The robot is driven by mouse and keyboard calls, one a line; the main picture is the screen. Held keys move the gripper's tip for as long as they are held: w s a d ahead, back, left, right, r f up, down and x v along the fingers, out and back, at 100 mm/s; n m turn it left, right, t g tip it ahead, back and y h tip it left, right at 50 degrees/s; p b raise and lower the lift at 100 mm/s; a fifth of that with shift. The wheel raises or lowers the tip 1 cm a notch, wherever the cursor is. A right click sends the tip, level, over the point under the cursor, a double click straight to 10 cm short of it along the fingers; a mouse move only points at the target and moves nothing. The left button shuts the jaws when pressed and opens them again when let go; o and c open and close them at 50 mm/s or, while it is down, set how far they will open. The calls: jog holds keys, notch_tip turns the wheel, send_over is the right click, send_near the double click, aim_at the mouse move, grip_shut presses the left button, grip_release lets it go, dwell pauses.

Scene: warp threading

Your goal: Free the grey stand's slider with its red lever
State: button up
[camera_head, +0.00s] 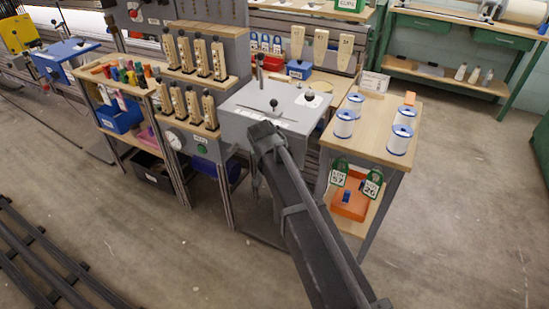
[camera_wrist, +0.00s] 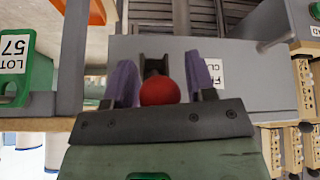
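The grey stand (camera_head: 245,125) is in the middle of the head view, with black knobs on its sloping top. My arm reaches up to its front, and my fingertips are hidden there. In the wrist view the lever's round red knob (camera_wrist: 160,91) sits between the two purple fingers of my gripper (camera_wrist: 161,82). The fingers are open, with a narrow gap visible on each side of the knob. The stand's grey face (camera_wrist: 250,75) lies behind, with a partly hidden white label. I cannot make out the slider's state.
To the right is a wooden-topped table (camera_head: 375,142) with white-and-blue spools, and green lot tags (camera_head: 338,173) hang at its front. An orange bin (camera_head: 350,200) is below. Racks of wooden blocks (camera_head: 193,105) stand close on the left. The floor in front is clear.

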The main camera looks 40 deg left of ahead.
jog(key=shift+o, duration=0.5)
jog(key=shift+r, duration=0.1)
jog(key=p+v, duration=0.9)
jog(key=v, duration=0.1)
jog(key=shift+s+r, duration=0.2)
jog(key=shift+s, duration=0.05)
jog(key=shift+d, duration=0.1)
